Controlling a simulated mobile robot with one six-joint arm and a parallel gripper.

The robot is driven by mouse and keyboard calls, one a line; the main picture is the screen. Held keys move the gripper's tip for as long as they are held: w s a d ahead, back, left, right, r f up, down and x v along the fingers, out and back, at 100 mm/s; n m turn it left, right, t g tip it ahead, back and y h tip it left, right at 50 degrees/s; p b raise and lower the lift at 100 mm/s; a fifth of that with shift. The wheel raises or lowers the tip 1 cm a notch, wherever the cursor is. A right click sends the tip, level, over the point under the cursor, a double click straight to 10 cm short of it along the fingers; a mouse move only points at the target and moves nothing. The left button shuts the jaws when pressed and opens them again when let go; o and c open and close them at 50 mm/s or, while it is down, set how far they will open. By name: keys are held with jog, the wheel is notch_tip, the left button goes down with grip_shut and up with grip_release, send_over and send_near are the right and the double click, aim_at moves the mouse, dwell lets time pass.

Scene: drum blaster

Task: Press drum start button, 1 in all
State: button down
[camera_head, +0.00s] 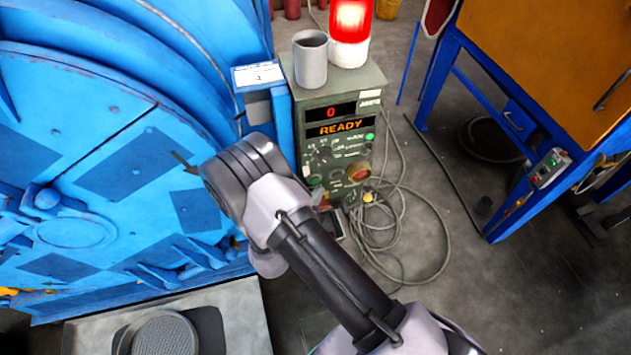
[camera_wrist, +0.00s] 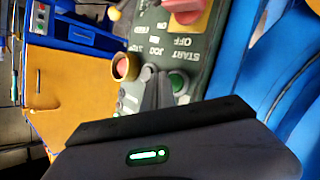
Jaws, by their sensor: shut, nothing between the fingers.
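The green control box (camera_head: 336,150) stands beside the blue drum machine, and its display (camera_head: 340,128) reads READY with a red 0 above. In the wrist view, a green button (camera_wrist: 180,82) sits on the panel under upside-down START lettering. My gripper (camera_wrist: 157,78) is shut and empty, its fingertips close to the panel, just left of the green button in the picture. I cannot tell whether they touch the panel. In the head view, my arm hides the gripper and part of the panel's lower left.
A red and yellow button (camera_wrist: 126,67) lies left of the fingertips; a red knob (camera_wrist: 186,8) on yellow is above. A grey cup (camera_head: 310,60) and a lit red beacon (camera_head: 350,32) stand on the box. Cables (camera_head: 415,270) coil on the floor; an orange cabinet (camera_head: 545,55) stands right.

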jog(key=shift+w, duration=0.1)
jog(key=shift+w+a, duration=0.1)
jog(key=shift+w, duration=0.25)
